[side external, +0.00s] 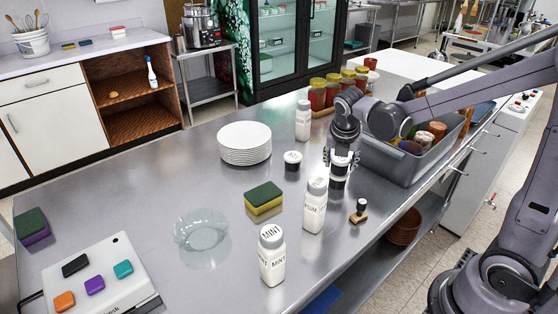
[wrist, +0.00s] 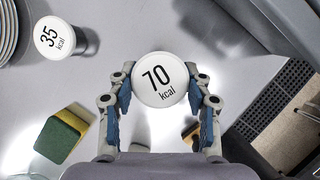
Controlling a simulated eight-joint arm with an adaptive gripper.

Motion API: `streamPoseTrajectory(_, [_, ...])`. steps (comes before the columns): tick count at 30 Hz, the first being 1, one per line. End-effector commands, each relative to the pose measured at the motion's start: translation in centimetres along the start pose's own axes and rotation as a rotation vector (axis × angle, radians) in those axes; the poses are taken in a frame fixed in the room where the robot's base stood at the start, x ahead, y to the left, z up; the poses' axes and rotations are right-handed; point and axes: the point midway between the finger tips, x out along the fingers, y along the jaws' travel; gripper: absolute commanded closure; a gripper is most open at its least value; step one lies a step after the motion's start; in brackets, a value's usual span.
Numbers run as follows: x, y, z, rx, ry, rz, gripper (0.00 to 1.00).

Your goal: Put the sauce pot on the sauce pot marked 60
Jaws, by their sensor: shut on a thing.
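My gripper (wrist: 159,100) is shut on a sauce pot (wrist: 156,80) with a round white lid marked 70 kcal. In the side view my gripper (side external: 341,160) is low over the steel counter, with the dark lower part of a pot (side external: 338,184) under its fingers. I cannot tell whether this is only the held pot or whether another pot is beneath it. No lid marked 60 is readable in either view.
White shaker bottles stand in front (side external: 315,205) and behind (side external: 303,120) my gripper. A grey bin (side external: 400,165) is close at its right. A stamp (side external: 359,211), a sponge (side external: 264,198) and a plate stack (side external: 244,143) are nearby.

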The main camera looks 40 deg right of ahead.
Motion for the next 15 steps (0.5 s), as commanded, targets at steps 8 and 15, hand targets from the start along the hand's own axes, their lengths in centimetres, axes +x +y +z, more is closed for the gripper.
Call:
streamPoseTrajectory(8, [0.19,-0.01,-0.06,0.0,0.0,0.0,0.82])
streamPoseTrajectory(15, [0.48,-0.02,-0.2,0.0,0.0,0.0,0.33])
